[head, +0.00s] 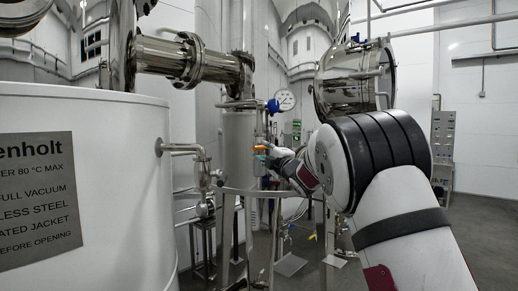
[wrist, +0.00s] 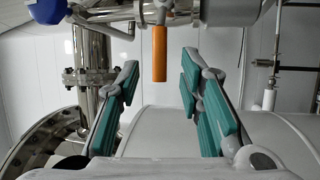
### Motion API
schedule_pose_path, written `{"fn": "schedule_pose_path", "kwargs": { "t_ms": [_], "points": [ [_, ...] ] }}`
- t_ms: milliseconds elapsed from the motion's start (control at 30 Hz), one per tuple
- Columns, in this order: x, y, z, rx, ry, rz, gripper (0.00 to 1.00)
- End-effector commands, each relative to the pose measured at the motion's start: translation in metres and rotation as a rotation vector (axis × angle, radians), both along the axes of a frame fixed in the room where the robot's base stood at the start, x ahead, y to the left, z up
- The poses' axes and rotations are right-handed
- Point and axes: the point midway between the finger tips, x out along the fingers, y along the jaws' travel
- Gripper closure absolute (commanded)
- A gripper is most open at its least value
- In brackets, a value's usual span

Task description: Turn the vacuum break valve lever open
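The orange lever (wrist: 159,53) hangs straight down from a metal fitting at the top of the wrist view. In the head view, a small orange piece (head: 259,148), apparently the same lever, shows beside the steel vessel. My gripper (wrist: 160,85) is open, with its teal-padded fingers spread left and right. The lever lies between the fingertips in the picture, with clear gaps on both sides and no visible contact. Its depth relative to the fingertips is hard to tell. In the head view my arm hides much of the gripper.
A blue-handled part (wrist: 47,10) and a flanged pipe (wrist: 90,70) stand left of the lever. Horizontal metal pipework runs above it. A white labelled tank (head: 85,190) fills the left of the head view.

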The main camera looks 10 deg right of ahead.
Motion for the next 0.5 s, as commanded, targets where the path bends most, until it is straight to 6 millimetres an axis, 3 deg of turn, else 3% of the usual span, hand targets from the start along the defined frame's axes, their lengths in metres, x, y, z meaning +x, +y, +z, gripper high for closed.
{"fn": "schedule_pose_path", "kwargs": {
  "t_ms": [233, 500],
  "points": [
    [0.035, 0.008, 0.005, -0.002, 0.0, 0.001, 0.66],
    [0.051, 0.012, 0.009, 0.001, 0.0, 0.0, 0.66]
  ]
}}
